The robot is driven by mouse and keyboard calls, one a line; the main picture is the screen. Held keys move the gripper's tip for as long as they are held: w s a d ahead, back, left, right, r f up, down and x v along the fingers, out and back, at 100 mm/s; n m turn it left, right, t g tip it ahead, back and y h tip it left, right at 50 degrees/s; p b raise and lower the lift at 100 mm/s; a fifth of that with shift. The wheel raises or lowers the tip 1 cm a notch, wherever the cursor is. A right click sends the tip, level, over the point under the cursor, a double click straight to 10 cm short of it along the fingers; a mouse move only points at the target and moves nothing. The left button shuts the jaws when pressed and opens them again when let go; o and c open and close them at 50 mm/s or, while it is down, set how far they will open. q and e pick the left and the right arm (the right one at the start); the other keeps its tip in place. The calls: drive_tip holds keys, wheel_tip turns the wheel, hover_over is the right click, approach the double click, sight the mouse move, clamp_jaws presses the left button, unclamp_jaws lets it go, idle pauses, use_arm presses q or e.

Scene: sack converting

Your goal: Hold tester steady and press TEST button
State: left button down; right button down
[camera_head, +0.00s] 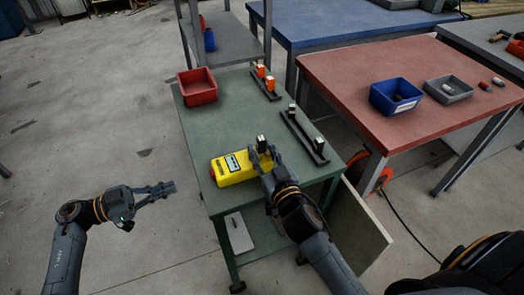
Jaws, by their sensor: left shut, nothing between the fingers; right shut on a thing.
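The yellow tester (232,170) lies on the green table, near its front left. It has a light label panel on top and a red part at its left end. My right gripper (262,157) is shut at the tester's right end, and its fingers partly hide that end. A small light-topped block (261,142) shows just behind the fingers. My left gripper (168,188) is shut and empty, in the air over the floor, left of the table and apart from the tester. I cannot make out the TEST button for certain.
The green table (217,126) also bears a red bin (197,88) and two dark racks, one with orange pieces (262,72), the other (304,140) near the right edge. A red-topped table (345,75) with a blue bin (395,97) stands right. Floor at left is clear.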

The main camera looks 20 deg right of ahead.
sight(201, 186)
idle(0.8)
use_arm(q)
drive_tip(key=shift+s+a+f+n+t+y, duration=0.15)
drive_tip(key=shift+n+t+y, duration=0.3)
drive_tip(key=shift+n+t, duration=2.1)
drive_tip(key=shift+s+a+n+t+y, duration=0.2)
drive_tip(key=shift+n+t+y, duration=0.3)
drive_tip(key=shift+n+t, duration=2.1)
drive_tip(key=shift+s+a+f+n+t+y, duration=0.15)
drive_tip(key=shift+n+t+y, duration=0.3)
drive_tip(key=shift+n+t, duration=2.1)
drive_tip(key=shift+d+r+n+g, duration=0.15)
drive_tip(key=shift+n+g, duration=0.15)
drive_tip(key=shift+g, duration=0.2)
drive_tip(key=d, duration=0.8)
drive_tip(key=shift+w+d, duration=0.15)
drive_tip(key=shift+d, duration=0.15)
drive_tip(key=shift+d, duration=0.4)
